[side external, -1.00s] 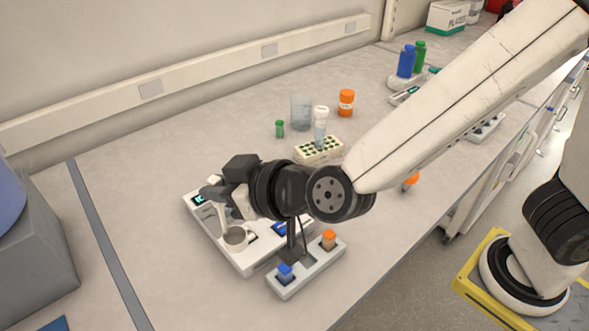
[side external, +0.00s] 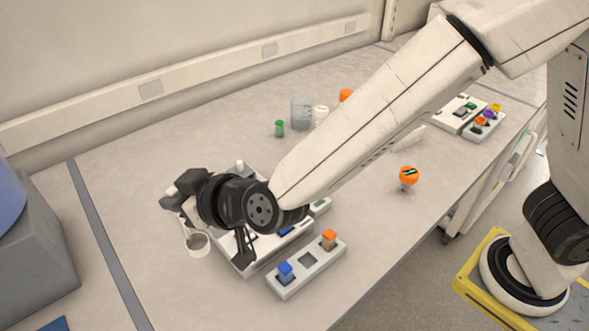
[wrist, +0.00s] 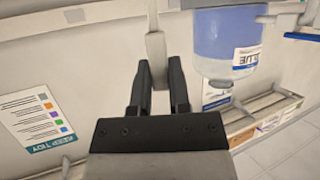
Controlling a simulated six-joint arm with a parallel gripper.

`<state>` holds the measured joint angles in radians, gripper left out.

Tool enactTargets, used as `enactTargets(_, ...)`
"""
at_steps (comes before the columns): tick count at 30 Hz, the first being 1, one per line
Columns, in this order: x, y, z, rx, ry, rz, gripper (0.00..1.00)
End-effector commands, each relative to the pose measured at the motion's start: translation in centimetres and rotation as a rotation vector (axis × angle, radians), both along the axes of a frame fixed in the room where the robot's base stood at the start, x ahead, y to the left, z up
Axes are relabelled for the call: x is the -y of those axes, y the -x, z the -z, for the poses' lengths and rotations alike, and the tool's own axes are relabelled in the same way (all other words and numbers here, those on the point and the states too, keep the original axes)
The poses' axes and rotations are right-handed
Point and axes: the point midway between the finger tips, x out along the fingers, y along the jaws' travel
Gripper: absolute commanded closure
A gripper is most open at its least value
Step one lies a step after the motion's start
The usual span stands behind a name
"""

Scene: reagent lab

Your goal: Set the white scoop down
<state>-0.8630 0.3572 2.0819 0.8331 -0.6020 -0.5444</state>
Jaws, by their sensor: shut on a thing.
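The white scoop (side external: 198,244) hangs below my gripper (side external: 180,206) at the left of the white tray (side external: 245,268) in the side external view. Its round cup faces up and looks empty. My gripper is shut on the scoop's handle, which shows as a pale strip (wrist: 156,58) at the fingers (wrist: 159,78) in the wrist view. The cup is out of sight in the wrist view. I cannot tell how far the cup is above the bench. My wrist hides much of the tray.
A grey rack (side external: 307,272) with a blue-capped and an orange-capped vial stands right of the tray. A green-capped vial (side external: 280,129) and a clear beaker (side external: 301,112) stand farther back. A grey block (side external: 40,245) is at far left. The bench left of the tray is clear.

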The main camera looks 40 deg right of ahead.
Motion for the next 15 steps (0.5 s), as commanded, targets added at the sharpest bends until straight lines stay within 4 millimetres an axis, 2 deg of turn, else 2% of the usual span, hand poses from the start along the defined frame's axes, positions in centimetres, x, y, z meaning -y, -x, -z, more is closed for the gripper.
enactTargets(5,-1.4,-2.0,1.2,-0.001,0.001,0.001,1.00)
enactTargets(15,-3.0,-4.4,4.8,-0.001,0.002,0.000,1.00)
